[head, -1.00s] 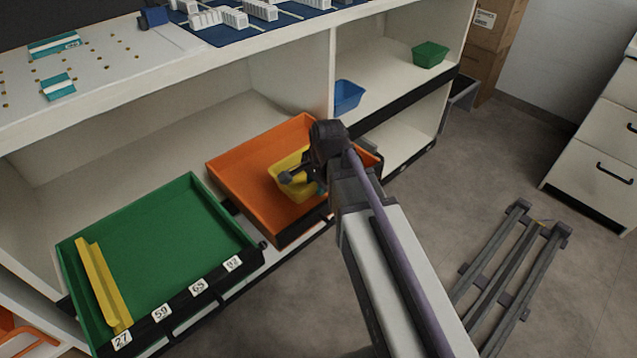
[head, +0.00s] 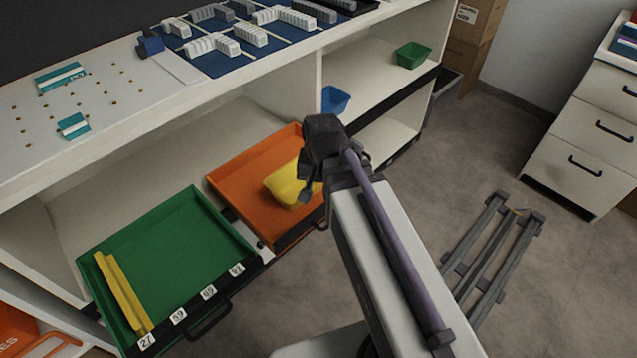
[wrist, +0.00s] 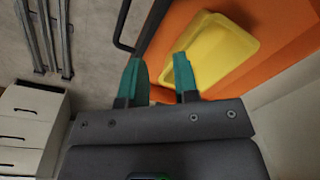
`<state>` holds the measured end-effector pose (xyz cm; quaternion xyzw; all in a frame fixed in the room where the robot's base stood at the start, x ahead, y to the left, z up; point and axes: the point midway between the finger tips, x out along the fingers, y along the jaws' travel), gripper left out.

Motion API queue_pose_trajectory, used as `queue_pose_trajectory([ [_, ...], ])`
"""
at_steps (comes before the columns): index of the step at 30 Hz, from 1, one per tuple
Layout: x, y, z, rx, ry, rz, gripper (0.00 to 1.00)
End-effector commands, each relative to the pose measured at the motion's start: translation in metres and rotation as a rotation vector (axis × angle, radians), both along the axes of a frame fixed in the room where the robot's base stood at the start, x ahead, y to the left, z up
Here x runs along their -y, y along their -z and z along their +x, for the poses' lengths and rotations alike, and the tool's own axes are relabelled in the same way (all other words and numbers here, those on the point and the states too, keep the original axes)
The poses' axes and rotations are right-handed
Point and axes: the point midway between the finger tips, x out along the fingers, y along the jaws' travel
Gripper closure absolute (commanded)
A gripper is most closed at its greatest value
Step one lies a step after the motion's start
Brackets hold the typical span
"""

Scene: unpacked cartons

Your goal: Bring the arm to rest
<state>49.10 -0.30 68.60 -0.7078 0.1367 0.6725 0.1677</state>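My gripper (head: 308,188) is at the end of my arm in the middle of the head view, in front of the orange drawer (head: 237,178). The wrist view shows its two teal fingers (wrist: 157,62) apart with nothing between them. A yellow tub (head: 282,187) is in the orange drawer, partly hidden behind my gripper in the head view. In the wrist view the tub (wrist: 222,50) lies beyond the right finger. I cannot tell the exact gap between finger and tub.
A green drawer (head: 185,240) with a yellow strip (head: 122,290) is pulled out at left. Blue (head: 335,99) and green (head: 412,55) bins stand on the shelf. White drawers (head: 590,130) stand beyond.

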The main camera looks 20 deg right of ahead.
Motion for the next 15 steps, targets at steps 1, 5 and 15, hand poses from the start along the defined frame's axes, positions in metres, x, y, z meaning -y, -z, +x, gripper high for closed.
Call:
queue_pose_trajectory([
  [1,-0.002,0.0,-0.016,-0.016,-0.141,-0.017,0.72],
  [5,-0.002,0.0,-0.034,-0.048,-0.405,-0.043,0.72],
  [15,-0.002,-0.013,-0.034,-0.051,-0.436,-0.045,0.72],
])
